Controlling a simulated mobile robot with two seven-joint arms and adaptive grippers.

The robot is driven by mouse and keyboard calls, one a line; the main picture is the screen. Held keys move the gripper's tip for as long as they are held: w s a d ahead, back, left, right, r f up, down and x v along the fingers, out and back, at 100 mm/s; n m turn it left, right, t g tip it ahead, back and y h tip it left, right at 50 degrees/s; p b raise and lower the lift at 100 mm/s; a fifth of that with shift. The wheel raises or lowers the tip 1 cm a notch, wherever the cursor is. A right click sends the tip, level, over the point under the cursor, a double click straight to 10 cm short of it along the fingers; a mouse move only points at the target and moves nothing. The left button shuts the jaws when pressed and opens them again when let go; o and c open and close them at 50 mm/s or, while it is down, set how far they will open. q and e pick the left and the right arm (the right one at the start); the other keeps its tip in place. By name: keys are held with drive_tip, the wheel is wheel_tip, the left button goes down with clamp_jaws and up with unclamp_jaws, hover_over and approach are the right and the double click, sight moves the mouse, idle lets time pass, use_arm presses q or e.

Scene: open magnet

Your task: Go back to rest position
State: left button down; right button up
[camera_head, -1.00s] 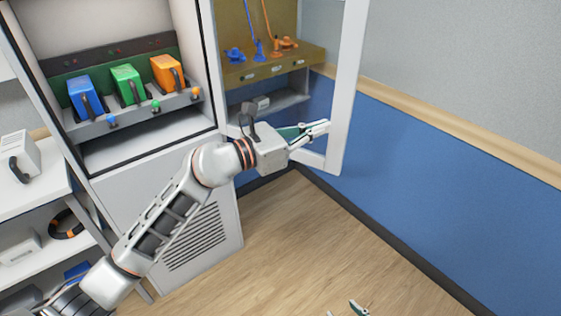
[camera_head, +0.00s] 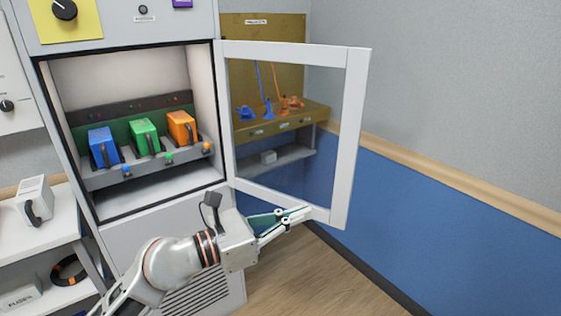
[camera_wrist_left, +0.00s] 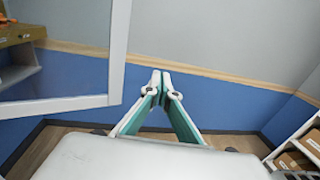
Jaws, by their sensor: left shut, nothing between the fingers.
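My left gripper (camera_head: 300,214) is shut and empty. In the head view it appears just below the bottom right corner of the open glass door (camera_head: 350,140) and partly overlaps its lower frame. I cannot tell from this view whether they touch. In the left wrist view the closed fingertips (camera_wrist_left: 162,84) meet in front of the blue wall, and the door frame (camera_wrist_left: 119,50) stands to their left, apart from them. The cabinet (camera_head: 210,110) stands open, with blue (camera_head: 103,147), green (camera_head: 145,137) and orange (camera_head: 182,128) modules on its inner shelf. My right gripper does not show.
A workbench (camera_head: 290,122) with blue and orange items stands behind the glass door. A side shelf (camera_head: 60,225) with a white box (camera_head: 35,200) is at the left. In the wrist view a shelf with boxes (camera_wrist_left: 295,160) is at the lower right. Floor at the lower right is clear.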

use_arm(q)
drive_tip(key=s+a+f+n+t+y, duration=0.1)
drive_tip(key=a+f+n+t+y, duration=0.35)
drive_tip(key=a+f+n, duration=0.8)
drive_tip(key=a+f+n+t+y, duration=0.4)
drive_tip(key=a+f+n+t, duration=0.1)
drive_tip(key=n, duration=1.4)
drive_tip(key=s+a+f+n+g+y, duration=0.1)
drive_tip(key=s+a+f+n+g, duration=0.1)
drive_tip(key=f, duration=0.6)
drive_tip(key=s+a+f+n+g+y, duration=0.2)
drive_tip(key=s+a+f+n, duration=0.2)
drive_tip(key=s+f+n, duration=0.2)
drive_tip(key=s+a+f+n+g+y, duration=0.2)
drive_tip(key=s+f+n, duration=0.3)
drive_tip(key=s+f, duration=0.3)
wheel_tip(320, 180, down, 2)
drive_tip(key=shift+s+a+f, duration=0.15)
drive_tip(key=shift+s+a, duration=0.05)
drive_tip(key=shift+a, duration=0.4)
